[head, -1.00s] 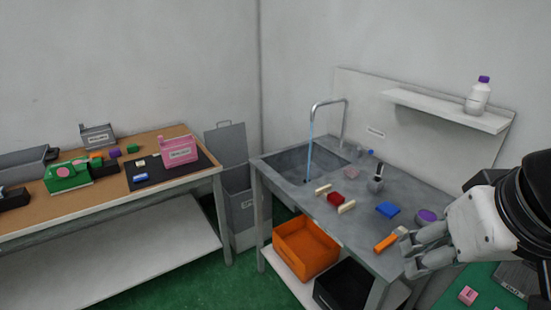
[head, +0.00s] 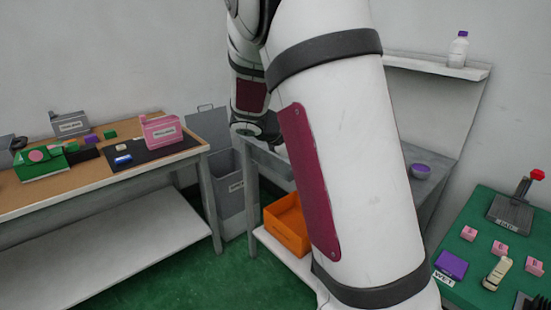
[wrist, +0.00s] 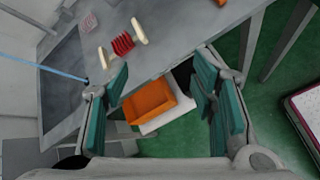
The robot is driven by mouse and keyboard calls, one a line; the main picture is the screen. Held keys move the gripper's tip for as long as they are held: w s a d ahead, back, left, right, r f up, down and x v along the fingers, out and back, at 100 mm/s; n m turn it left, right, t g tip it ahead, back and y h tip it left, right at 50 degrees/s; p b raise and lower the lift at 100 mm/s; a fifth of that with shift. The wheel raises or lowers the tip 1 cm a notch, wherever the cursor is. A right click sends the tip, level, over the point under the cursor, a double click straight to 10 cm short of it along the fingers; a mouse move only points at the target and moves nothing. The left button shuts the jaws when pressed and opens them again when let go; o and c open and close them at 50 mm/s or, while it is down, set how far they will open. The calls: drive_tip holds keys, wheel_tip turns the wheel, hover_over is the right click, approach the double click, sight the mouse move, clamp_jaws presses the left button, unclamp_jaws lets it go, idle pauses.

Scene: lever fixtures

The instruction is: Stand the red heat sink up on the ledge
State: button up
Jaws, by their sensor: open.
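In the wrist view the red finned heat sink (wrist: 123,44) sits on the grey sink counter (wrist: 165,30) between two cream bars (wrist: 139,31). My gripper (wrist: 160,78) is open and empty, with its fingers spread above and in front of the counter's edge; the heat sink shows beyond the left finger, apart from it. In the head view my arm hides the heat sink and most of the counter. A pale wall ledge (head: 435,67) shows at the right, with a white purple-capped bottle (head: 457,50) on it.
An orange bin (wrist: 150,101) stands below the counter. A thin blue stream (wrist: 50,71) runs at the left. A purple bowl (head: 421,171) is on the counter. A green table (head: 480,220) with pink blocks and a red-knobbed lever (head: 525,187) stands at the right.

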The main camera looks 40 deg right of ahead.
drive_tip(key=w+d+f+n+h+b, duration=0.1)
drive_tip(key=w+d+f+n, duration=0.1)
drive_tip(key=w+d+f, duration=0.1)
drive_tip(key=w+d+f+n+h+b, duration=0.1)
drive_tip(key=w+d+f+n+b, duration=0.1)
drive_tip(key=d, duration=0.5)
drive_tip(key=w+d+f+n+t+h+b, duration=0.1)
drive_tip(key=w+d+f+n+h, duration=0.1)
drive_tip(key=w+d+f, duration=0.3)
wheel_tip(320, 180, down, 2)
drive_tip(key=shift+w+d+n+b, duration=0.15)
drive_tip(key=shift+n+b, duration=0.15)
drive_tip(key=shift+n, duration=0.4)
drive_tip(key=shift+b+x, duration=0.4)
drive_tip(key=shift+x, duration=2.55)
drive_tip(key=c, duration=1)
